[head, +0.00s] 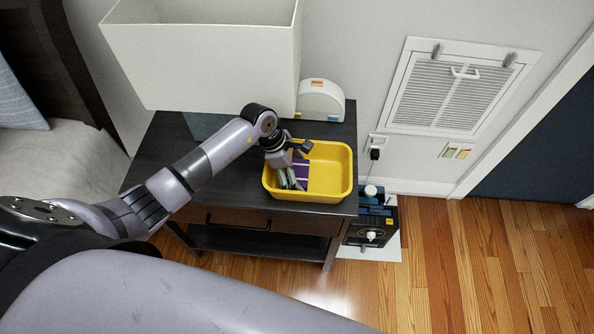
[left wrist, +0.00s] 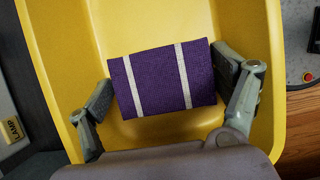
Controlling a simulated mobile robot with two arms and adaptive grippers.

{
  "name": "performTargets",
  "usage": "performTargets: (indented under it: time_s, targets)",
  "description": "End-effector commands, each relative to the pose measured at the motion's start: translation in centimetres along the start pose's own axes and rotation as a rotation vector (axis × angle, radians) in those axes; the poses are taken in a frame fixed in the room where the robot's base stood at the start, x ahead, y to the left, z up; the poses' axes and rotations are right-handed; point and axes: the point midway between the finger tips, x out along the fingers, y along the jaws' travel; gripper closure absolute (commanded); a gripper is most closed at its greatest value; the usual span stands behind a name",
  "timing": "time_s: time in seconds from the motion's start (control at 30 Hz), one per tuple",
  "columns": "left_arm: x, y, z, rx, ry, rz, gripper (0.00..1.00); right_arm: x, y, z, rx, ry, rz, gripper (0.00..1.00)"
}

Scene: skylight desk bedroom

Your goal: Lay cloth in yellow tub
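The yellow tub (head: 345,172) stands on the dark nightstand, and its yellow floor and walls fill much of the left wrist view (left wrist: 70,50). The cloth (left wrist: 165,80) is purple with two white stripes, a flat folded rectangle. In the head view the cloth (head: 301,170) shows inside the tub, partly covered by my left gripper (head: 293,168). In the left wrist view my left gripper (left wrist: 163,72) has its fingers spread wide, one against each side edge of the cloth. Whether the cloth touches the tub floor is hard to tell. My right gripper does not show.
The nightstand (head: 150,170) also bears a large white lampshade (head: 205,65) and a rounded white object (head: 321,100) behind the tub. A dark device (head: 372,225) stands on the floor to the right. Open wooden floor (head: 470,260) lies beyond it.

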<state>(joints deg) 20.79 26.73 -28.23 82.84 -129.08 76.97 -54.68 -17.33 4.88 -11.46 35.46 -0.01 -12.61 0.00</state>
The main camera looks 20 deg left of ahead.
Motion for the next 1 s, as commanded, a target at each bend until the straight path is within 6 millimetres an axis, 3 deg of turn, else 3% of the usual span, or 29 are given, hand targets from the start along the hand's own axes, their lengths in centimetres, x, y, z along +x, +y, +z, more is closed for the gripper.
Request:
performTargets:
  time_s: [0.37, 0.73, 1.0]
  targets:
    - [-0.7, 0.0, 0.3, -0.001, -0.002, 0.001, 0.13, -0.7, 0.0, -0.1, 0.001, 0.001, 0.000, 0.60]
    - [-6.5, 0.1, 0.1, 0.002, 0.001, 0.003, 0.13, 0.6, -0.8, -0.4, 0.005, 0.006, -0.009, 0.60]
    - [-7.9, 0.0, 0.2, 0.000, 0.000, 0.000, 0.13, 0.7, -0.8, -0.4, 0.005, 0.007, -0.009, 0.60]
